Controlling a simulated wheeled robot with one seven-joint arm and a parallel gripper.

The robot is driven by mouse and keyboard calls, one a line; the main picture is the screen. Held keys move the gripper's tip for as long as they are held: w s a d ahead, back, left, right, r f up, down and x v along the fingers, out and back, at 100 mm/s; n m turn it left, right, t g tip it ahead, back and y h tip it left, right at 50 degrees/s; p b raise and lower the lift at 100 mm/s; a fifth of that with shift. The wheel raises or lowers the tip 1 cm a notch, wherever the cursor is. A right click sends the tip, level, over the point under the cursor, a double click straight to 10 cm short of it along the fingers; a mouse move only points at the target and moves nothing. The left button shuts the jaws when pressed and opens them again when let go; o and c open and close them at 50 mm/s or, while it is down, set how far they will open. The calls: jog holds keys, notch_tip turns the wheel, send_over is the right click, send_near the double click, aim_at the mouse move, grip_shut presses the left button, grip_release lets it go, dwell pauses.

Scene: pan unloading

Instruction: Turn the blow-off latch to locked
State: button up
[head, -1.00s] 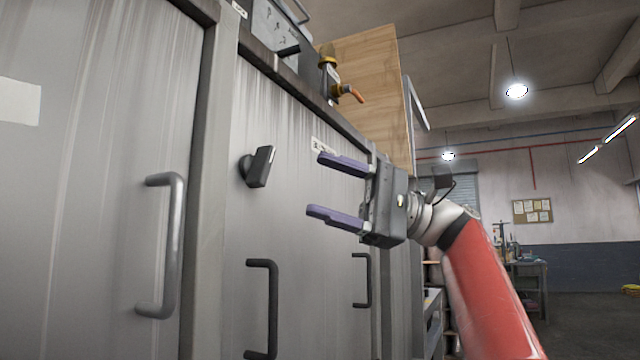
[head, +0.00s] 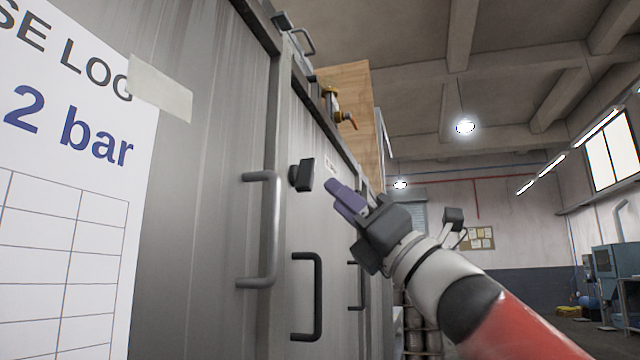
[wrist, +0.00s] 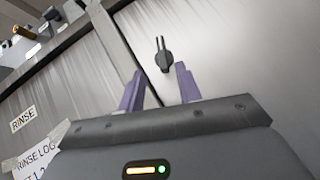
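A black turn-latch (head: 303,174), which I take for the blow-off latch, sits on the grey metal panel. Its flat grip stands roughly upright, leaning a little, in the head view. My gripper (head: 344,197) is just right of and below it in that view, with purple fingers pointing toward the panel. In the wrist view a dark latch (wrist: 164,58) shows beyond the fingertips, near the middle of the gap. My gripper (wrist: 159,80) is open there and empty, apart from the latch. I cannot read any locked mark.
Bar handles (head: 262,230) and (head: 308,297) stick out below the latch. A rinse log sheet (head: 70,190) is taped at left. A RINSE label (wrist: 23,119) shows in the wrist view. Room to the right is open.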

aim_at(313, 178)
jog(key=p+x, duration=0.3)
jog(key=x, duration=0.4)
jog(key=shift+w+a+r, duration=0.15)
jog(key=shift+w, duration=0.2)
jog(key=c, duration=0.6)
jog(key=shift+f+n+g+y+b, duration=0.25)
jog(key=shift+n+g+y+b, duration=0.45)
jog(key=shift+n, duration=0.3)
jog(key=n+g+y, duration=0.2)
jog(key=n+g, duration=0.1)
jog(key=n, duration=0.1)
jog(key=n+g+y, duration=0.2)
jog(key=n+g, duration=0.1)
jog(key=n, duration=0.1)
jog(key=shift+w+r+g, duration=0.1)
jog(key=shift+r+g, duration=0.05)
jog(key=shift+g, duration=0.15)
